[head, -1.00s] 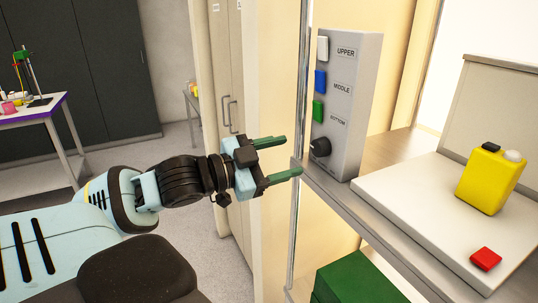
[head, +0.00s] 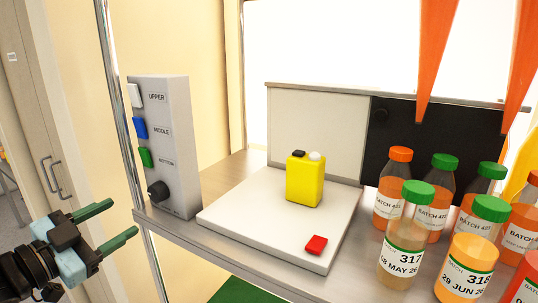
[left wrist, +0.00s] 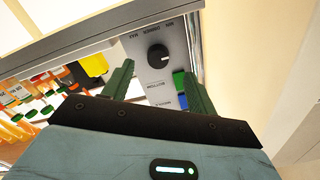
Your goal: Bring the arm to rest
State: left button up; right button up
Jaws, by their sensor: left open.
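My left gripper (head: 107,226) is at the lower left of the head view, with its two green fingers apart and nothing between them. It is in front of and left of the grey control box (head: 172,150), clear of it. The box carries white, blue and green buttons labelled upper, middle and bottom, and a black knob (head: 158,191). In the left wrist view the gripper fingers (left wrist: 160,85) point towards the box's panel (left wrist: 150,40), with its knob, green button and blue button. My right gripper is not in view.
Several batch bottles (head: 402,250) stand at right, below orange pointed shapes (head: 437,60). A metal post (head: 118,120) rises at the shelf's left corner.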

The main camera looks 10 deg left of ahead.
pick_arm(q)
jog(key=s+a+f+n+g+y, duration=0.1)
jog(key=s+f+n+g+y, duration=0.15)
jog(key=f, duration=1.25)
jog(key=s+a+f+n+g+y, duration=0.1)
jog(key=s+f+n+y, duration=0.2)
jog(key=f, duration=1.2)
jog(key=s+d+f+n+g, duration=0.2)
jog(key=s+d+f+g, duration=0.1)
jog(key=s+d+f, duration=1.1)
notch_tip(320, 180, down, 3)
jog(key=shift+s+d+f+h, duration=0.15)
jog(key=shift+s+d+h, duration=0.1)
jog(key=shift+d+h, duration=0.2)
jog(key=shift+n+g, duration=0.25)
